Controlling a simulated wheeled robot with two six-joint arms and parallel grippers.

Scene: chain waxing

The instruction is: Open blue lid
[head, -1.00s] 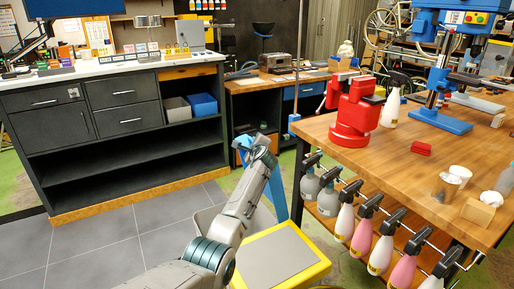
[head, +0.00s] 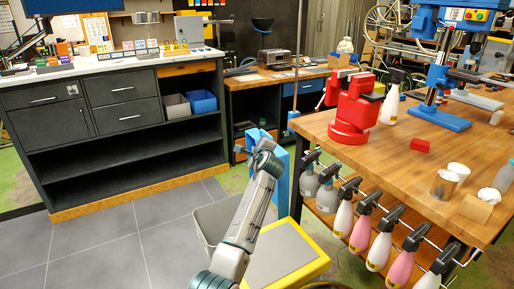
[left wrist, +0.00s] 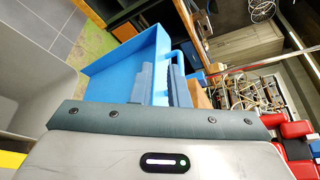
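The blue lid (head: 281,188) stands steeply raised at the back right of a grey bin (head: 213,222), whose opening shows. In the left wrist view the lid is a broad blue panel (left wrist: 120,72) with a blue handle loop (left wrist: 199,76) at its right. My left gripper (head: 263,143) is at the lid's upper edge. In the left wrist view its two grey fingers (left wrist: 159,85) are a short way apart, with blue between them beside the handle. Whether they clamp it is unclear. My right gripper is not in view.
A wooden workbench (head: 390,160) with a red vise-like tool (head: 352,110) stands close on the right. Several spray bottles (head: 343,217) hang along its front. A yellow-rimmed grey-topped box (head: 280,256) is beside the bin. The tiled floor on the left is clear.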

